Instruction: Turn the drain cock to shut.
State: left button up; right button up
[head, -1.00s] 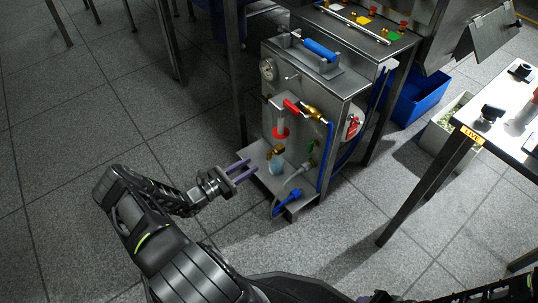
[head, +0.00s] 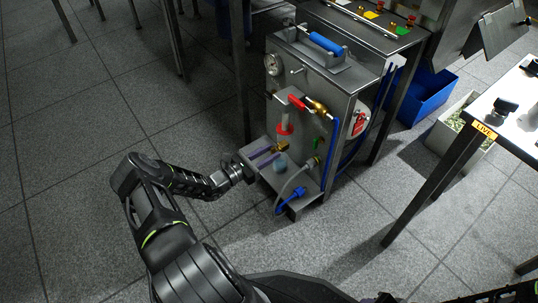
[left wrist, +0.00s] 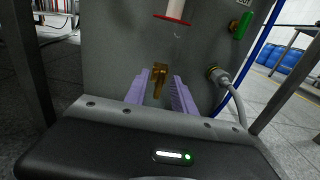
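The drain cock is a small brass fitting (head: 281,147) low on the front of the steel cabinet (head: 338,90). In the left wrist view the brass cock (left wrist: 159,73) has a lever pointing down. My left gripper (head: 274,152) is open, with its two purple fingers pointing at the cabinet. In the left wrist view the fingers (left wrist: 160,88) stand on either side of the brass lever, apart from each other. I cannot tell whether either finger touches it. A small bluish cup (head: 281,166) stands below the cock in the head view. My right gripper is not in view.
Above the cock are a red lever (head: 297,102) and a red-ringed white tube (head: 284,129). A table leg (head: 241,70) stands close left. Floor is clear in front.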

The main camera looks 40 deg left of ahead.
pick_arm(q)
grip_shut()
dwell(0.6)
